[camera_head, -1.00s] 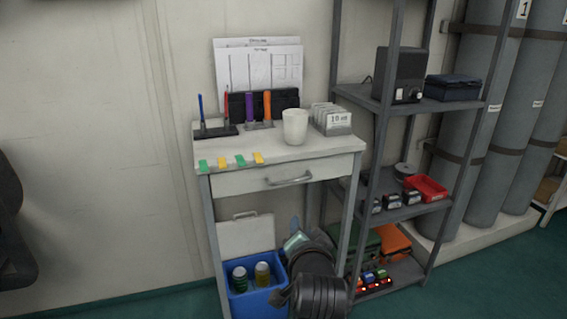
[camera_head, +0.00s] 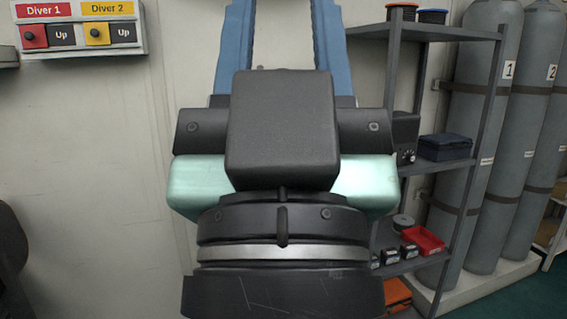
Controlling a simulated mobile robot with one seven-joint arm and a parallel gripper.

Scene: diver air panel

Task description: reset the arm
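My gripper (camera_head: 282,30) is raised close in front of the camera and fills the middle of the view. Its two blue fingers point up and run out of the top edge, so their tips are hidden. The fingers stand well apart with bare wall showing between them, and I see nothing held. The dark wrist and pale green gripper body hide the white desk and what stood on it.
A wall panel (camera_head: 80,32) with Diver 1 and Diver 2 labels is at upper left. A grey shelf rack (camera_head: 440,165) stands right of my arm, holding a blue case (camera_head: 445,147) and a red tray (camera_head: 422,240). Tall grey cylinders (camera_head: 485,140) stand at far right.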

